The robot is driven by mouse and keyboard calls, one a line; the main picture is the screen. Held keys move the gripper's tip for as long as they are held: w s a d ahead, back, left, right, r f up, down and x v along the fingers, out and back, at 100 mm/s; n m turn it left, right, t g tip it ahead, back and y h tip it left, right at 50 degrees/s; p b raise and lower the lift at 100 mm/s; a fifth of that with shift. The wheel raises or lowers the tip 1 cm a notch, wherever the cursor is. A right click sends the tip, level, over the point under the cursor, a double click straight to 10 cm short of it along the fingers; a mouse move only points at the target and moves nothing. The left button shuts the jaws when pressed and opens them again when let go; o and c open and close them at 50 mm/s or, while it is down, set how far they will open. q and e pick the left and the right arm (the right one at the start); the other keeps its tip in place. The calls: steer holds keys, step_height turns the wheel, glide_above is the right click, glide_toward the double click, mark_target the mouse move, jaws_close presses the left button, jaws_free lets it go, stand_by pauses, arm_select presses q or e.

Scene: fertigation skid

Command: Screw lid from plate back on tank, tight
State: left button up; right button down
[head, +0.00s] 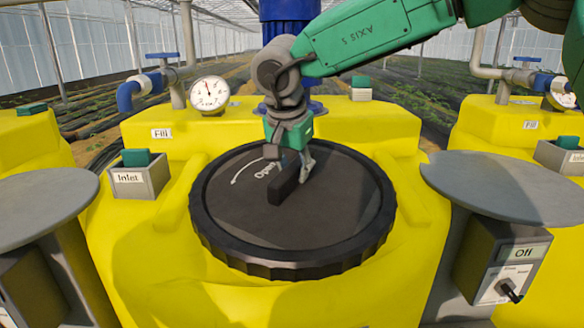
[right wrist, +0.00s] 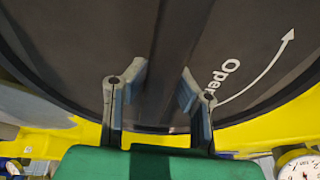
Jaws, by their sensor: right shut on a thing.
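The black round lid (head: 345,215) lies flat over the top opening of the middle yellow tank (head: 150,262). It has a ribbed rim, a raised grip bar (head: 284,190) and a white "Open" arrow. My right gripper (head: 289,170) reaches down from above and is shut on the lid's grip bar. In the right wrist view its two fingers (right wrist: 162,88) stand on either side of the bar, over the dark lid top (right wrist: 85,35). The thread under the lid is hidden. My left gripper is not in view.
Round grey plates stand empty at the right (head: 505,185) and left (head: 40,198). An "Inlet" box (head: 140,182), a pressure gauge (head: 209,94) and a blue valve pipe (head: 140,88) are near the lid. A switch box (head: 505,272) marked "Off" hangs below the right plate.

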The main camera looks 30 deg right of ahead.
steer(key=shift+a+f, duration=0.15)
steer(key=shift+a, duration=0.4)
steer(key=shift+w+d, duration=0.1)
steer(key=shift+d, duration=0.05)
steer(key=shift+d+f, duration=0.1)
steer(key=shift+d, duration=0.3)
steer(key=shift+a+p, duration=0.15)
steer(key=shift+p, duration=0.45)
steer(key=shift+d+f, duration=0.15)
steer(key=shift+d, duration=0.1)
steer(key=shift+a, duration=0.15)
